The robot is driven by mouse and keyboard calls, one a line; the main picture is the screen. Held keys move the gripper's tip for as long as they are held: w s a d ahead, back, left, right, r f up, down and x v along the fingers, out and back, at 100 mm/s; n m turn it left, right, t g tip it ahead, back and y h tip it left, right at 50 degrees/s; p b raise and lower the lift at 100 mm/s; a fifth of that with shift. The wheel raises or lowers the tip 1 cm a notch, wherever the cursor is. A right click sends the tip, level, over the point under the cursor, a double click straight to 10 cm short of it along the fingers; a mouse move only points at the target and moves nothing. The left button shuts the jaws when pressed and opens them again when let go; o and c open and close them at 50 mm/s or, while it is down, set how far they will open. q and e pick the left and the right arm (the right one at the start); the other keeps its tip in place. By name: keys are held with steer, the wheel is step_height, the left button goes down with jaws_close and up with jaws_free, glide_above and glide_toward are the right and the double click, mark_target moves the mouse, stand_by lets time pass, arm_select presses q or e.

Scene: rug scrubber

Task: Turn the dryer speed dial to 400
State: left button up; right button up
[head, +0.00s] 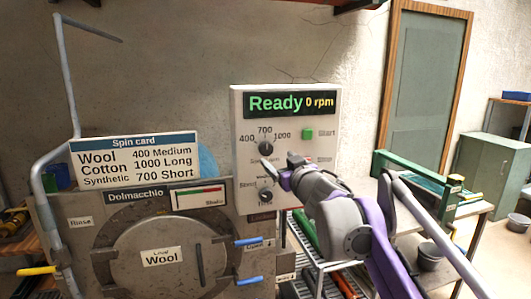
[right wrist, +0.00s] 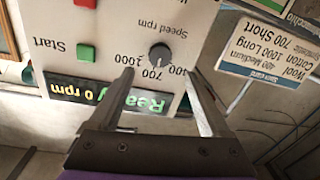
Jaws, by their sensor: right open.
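The speed dial (head: 266,148), a dark round knob, sits on the pale control panel (head: 315,180) under the labels 400, 700 and 1000. It also shows upside down in the right wrist view (right wrist: 160,55); its light mark seems to point toward 700. The display (head: 291,104) reads "Ready 0 rpm". My right gripper (head: 273,171) is open in front of the panel, just below the dial in the head view. In the right wrist view its fingers (right wrist: 158,78) spread to either side of the dial, apart from it and empty. My left gripper is out of view.
A green Start button (head: 307,134) is right of the dial; a second knob (head: 265,197) is below. The spin card (head: 134,158) stands left, reading Wool 400 Medium. The drum door's label (head: 161,257) reads Wool. Blue handles (head: 249,242) stick out below the panel.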

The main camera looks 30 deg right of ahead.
mark_target(267, 150)
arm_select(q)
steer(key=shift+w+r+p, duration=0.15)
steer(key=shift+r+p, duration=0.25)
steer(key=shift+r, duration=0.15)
arm_select(e)
steer(key=w, duration=0.2)
steer(key=w+d, duration=0.1)
steer(key=w, duration=0.4)
steer(key=shift+w+d, duration=0.2)
steer(key=shift+w, duration=0.15)
jaws_close()
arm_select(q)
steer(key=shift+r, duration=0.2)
arm_select(e)
steer(key=shift+n, duration=0.4)
steer(key=n+p, duration=0.2)
steer(key=n, duration=0.2)
arm_select(q)
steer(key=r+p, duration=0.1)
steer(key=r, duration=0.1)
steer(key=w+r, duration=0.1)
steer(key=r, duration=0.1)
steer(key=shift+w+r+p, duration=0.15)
steer(key=shift+p, duration=0.25)
arm_select(e)
steer(key=n, duration=0.6)
steer(key=shift+n+g, duration=0.4)
